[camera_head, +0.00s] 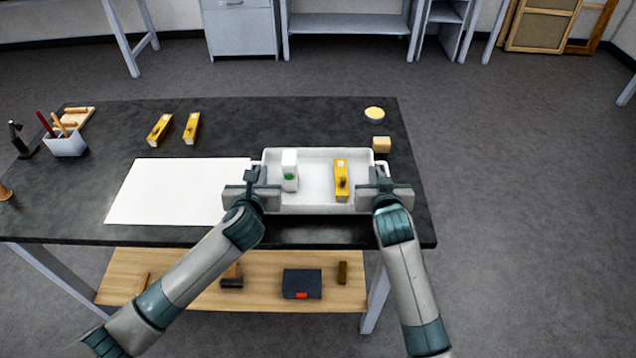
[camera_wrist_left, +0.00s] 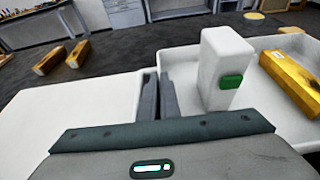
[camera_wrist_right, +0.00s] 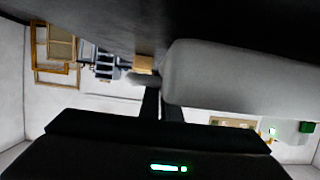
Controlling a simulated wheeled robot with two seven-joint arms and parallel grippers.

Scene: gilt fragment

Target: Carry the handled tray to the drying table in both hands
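The white handled tray (camera_head: 320,208) lies at the right end of the dark worktable, level as far as I can see. It holds a white block-shaped container with a green patch (camera_head: 290,172) and a yellow bar (camera_head: 341,182). My left gripper (camera_head: 262,174) is at the tray's left end, fingers close together on its edge (camera_wrist_left: 160,95). My right gripper (camera_head: 375,174) is at the right end, fingers nearly together beside the tray wall (camera_wrist_right: 160,105). The handles are mostly hidden by the grippers. I cannot tell whether the tray touches the tabletop. I cannot tell which table is the drying table.
A white sheet (camera_head: 170,192) lies left of the tray on the worktable (camera_head: 255,115). Two yellow bars (camera_head: 160,129), a wooden block (camera_head: 381,144) and a yellow-topped dish (camera_head: 374,114) stand around. Grey furniture (camera_head: 348,24) lines the far wall. The floor (camera_head: 510,180) at right is clear.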

